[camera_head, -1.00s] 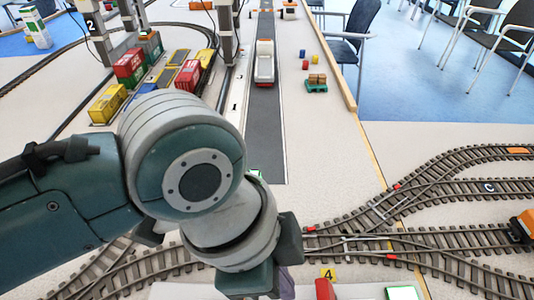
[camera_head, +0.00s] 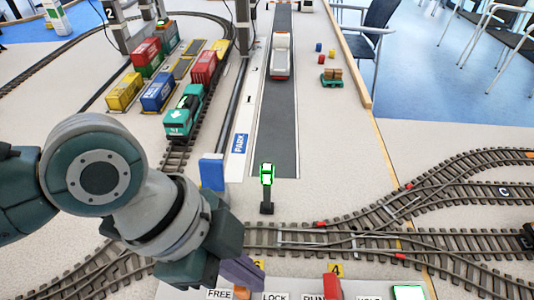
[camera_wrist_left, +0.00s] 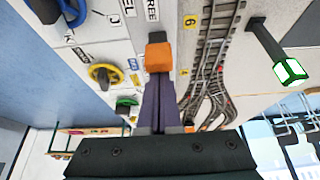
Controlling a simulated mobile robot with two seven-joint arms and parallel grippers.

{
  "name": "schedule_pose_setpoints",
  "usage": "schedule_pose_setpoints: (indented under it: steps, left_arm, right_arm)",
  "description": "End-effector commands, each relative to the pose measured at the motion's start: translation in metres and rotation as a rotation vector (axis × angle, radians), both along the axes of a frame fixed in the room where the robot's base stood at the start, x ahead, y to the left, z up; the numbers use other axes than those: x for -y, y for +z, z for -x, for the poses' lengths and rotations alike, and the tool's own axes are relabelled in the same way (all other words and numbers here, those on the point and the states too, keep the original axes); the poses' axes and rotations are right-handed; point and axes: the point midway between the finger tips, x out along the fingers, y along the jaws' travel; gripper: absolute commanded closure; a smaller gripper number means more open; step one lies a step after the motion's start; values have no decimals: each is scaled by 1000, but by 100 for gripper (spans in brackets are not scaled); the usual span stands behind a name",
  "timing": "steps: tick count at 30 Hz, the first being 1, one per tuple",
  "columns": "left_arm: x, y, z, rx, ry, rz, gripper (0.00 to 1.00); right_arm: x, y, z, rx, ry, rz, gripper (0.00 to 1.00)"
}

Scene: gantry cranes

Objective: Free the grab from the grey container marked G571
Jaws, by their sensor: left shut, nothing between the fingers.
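My left gripper (camera_head: 243,272) is shut and empty, its purple-grey fingers pointing down at the control panel at the bottom of the head view. Just below them is an orange lever (camera_head: 241,292), partly hidden, between the labels FREE and LOCK, near a yellow 6 tag. In the left wrist view the shut fingertips (camera_wrist_left: 159,84) are right at the orange lever's block (camera_wrist_left: 158,53); I cannot tell whether they touch. A FREE label (camera_wrist_left: 152,10) lies beyond it. I cannot make out a grab or a grey container marked G571. My right gripper is not in view.
A red lever (camera_head: 332,287) stands near the yellow 4 tag, with a green-lit button (camera_head: 408,292) to its right. A green-lit post (camera_head: 267,187) stands behind the tracks. A teal locomotive (camera_head: 184,112) stands among containers.

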Motion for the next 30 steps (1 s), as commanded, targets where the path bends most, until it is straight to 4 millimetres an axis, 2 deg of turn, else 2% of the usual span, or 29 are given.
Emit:
schedule_pose_setpoints:
  steps: [1,3,6,30]
  left_arm:
    - [-8,-7,0,-1,5,44,100]
    - [-13,-9,0,0,5,110,100]
    - [-9,0,0,0,-1,114,100]
    - [7,-4,0,0,-1,110,100]
  right_arm:
    - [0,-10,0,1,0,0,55]
    - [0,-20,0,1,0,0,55]
    - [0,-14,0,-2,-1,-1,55]
    - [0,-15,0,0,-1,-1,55]
